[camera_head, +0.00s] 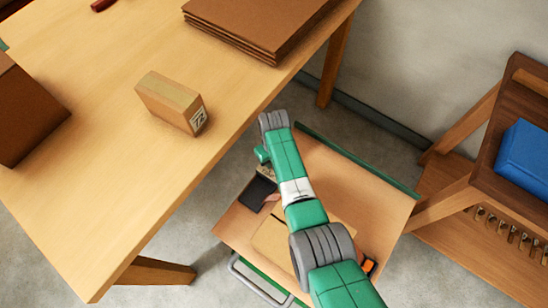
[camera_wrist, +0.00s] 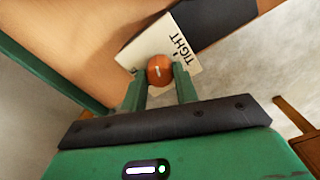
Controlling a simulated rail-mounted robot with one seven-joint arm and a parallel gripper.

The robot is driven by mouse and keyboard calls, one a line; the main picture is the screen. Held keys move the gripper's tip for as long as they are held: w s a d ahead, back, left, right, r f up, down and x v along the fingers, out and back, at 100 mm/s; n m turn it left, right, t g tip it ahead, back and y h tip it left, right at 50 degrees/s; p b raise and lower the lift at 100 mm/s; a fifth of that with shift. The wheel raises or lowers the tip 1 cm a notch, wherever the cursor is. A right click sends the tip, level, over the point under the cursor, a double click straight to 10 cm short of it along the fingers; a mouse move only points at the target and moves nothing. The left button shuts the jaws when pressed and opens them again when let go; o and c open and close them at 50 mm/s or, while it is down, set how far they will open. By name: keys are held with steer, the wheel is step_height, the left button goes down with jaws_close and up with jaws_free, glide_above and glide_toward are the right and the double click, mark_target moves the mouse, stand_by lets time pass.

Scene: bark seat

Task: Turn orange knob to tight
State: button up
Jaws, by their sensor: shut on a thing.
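The orange knob (camera_wrist: 160,70) is a small round knob with a short pale mark on its top, seen in the wrist view. It sits at a white label plate (camera_wrist: 186,44) printed with the word TIGHT, to the upper right of the knob. My gripper (camera_wrist: 160,78) is shut on the knob, one green finger on either side of it. Part of the label lies hidden behind the knob and fingers. In the head view my green arm reaches down over a wooden cart top (camera_head: 385,204), and the knob and fingertips are hidden there.
A dark pad (camera_head: 258,193) lies on the cart top beside my arm. A small orange and black item (camera_head: 369,266) is near its front. A wooden table (camera_head: 95,180) with a cardboard box (camera_head: 172,101) stands left. A shelf with a blue bin (camera_head: 525,158) stands right.

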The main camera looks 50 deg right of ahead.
steer(key=m, duration=0.6)
steer(key=shift+r, duration=0.1)
steer(key=m, duration=0.6)
steer(key=shift+m, duration=0.4)
stand_by(0.3)
steer(key=o, duration=1)
steer(key=shift+c, duration=0.2)
step_height(320, 180, up, 8)
steer(key=p, duration=0.3)
steer(key=shift+p, duration=0.4)
